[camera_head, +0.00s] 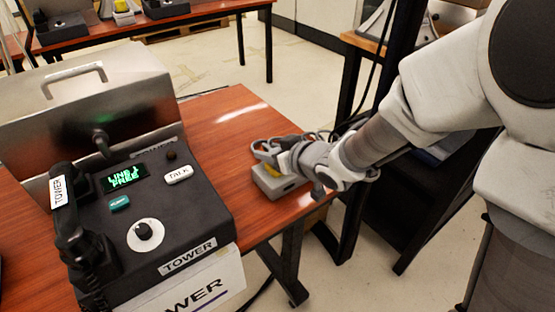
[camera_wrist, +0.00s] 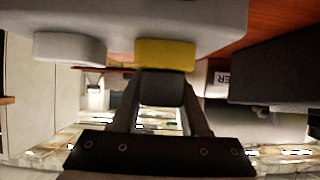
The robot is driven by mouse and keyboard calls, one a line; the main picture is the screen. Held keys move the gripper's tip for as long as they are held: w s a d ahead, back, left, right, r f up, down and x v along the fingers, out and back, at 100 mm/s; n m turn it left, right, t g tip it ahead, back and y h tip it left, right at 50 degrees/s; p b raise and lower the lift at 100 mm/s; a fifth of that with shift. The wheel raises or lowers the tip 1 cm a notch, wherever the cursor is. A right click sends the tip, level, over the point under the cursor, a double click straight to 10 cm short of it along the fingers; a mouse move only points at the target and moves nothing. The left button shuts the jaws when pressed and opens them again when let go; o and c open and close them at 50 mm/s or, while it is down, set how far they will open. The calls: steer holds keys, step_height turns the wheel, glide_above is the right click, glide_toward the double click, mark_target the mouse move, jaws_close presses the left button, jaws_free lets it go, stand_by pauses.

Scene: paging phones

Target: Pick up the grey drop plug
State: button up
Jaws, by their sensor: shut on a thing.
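A dark grey block, which I take to be the grey drop plug (camera_wrist: 160,88), sits between the two fingers of my gripper (camera_wrist: 162,80) in the wrist view. The fingers close on its sides. Its far end meets or lies right by a yellow piece (camera_wrist: 165,55) on a light grey box (camera_wrist: 120,15); I cannot tell if they touch. In the head view my gripper (camera_head: 284,160) is over the grey box (camera_head: 280,187) at the table's right end, beside the yellow piece (camera_head: 272,170). The plug is hidden there by my gripper.
A black phone console (camera_head: 195,220) with a handset (camera_head: 75,225) stands left of the box on the wooden table (camera_head: 225,115). A metal case (camera_head: 90,100) is behind it. Grey cable loops (camera_head: 265,148) lie near my gripper. The table's right edge is close.

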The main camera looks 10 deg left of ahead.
jaws_close()
steer(key=shift+r, duration=0.15)
